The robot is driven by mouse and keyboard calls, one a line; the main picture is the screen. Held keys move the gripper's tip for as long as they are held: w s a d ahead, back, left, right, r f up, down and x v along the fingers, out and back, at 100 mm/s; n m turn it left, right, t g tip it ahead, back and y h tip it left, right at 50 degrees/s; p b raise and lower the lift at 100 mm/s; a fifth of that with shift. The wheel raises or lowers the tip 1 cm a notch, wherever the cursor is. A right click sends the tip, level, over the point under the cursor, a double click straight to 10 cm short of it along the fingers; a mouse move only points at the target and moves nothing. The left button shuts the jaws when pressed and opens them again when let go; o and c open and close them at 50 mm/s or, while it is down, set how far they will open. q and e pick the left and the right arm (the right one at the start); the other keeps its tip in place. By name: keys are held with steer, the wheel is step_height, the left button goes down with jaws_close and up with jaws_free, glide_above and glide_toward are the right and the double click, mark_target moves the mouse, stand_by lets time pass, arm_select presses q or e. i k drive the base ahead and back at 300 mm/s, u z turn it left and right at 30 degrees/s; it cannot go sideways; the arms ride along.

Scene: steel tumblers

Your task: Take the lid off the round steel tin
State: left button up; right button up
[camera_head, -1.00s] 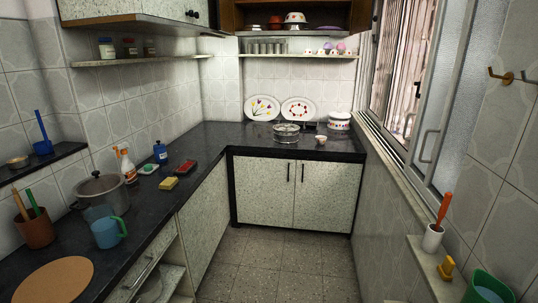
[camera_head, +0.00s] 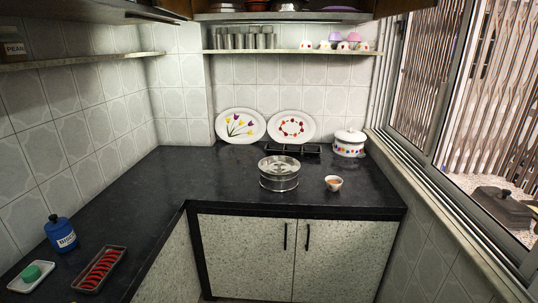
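The round steel tin (camera_head: 279,180) stands on the dark counter (camera_head: 220,182) at the back, a little right of the middle. Its lid (camera_head: 279,165) is on top and has a small raised part in the centre. Neither of my grippers shows in the head view.
A small cup (camera_head: 333,183) stands right of the tin, and a black tray (camera_head: 293,150) lies behind it. A white flowered pot (camera_head: 349,143) stands at back right. Two decorated plates (camera_head: 241,126) (camera_head: 291,127) lean on the wall. The counter left of the tin is clear.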

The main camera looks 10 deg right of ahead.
mark_target(273, 167)
steer(key=i, duration=1.95)
steer(key=z, duration=0.75)
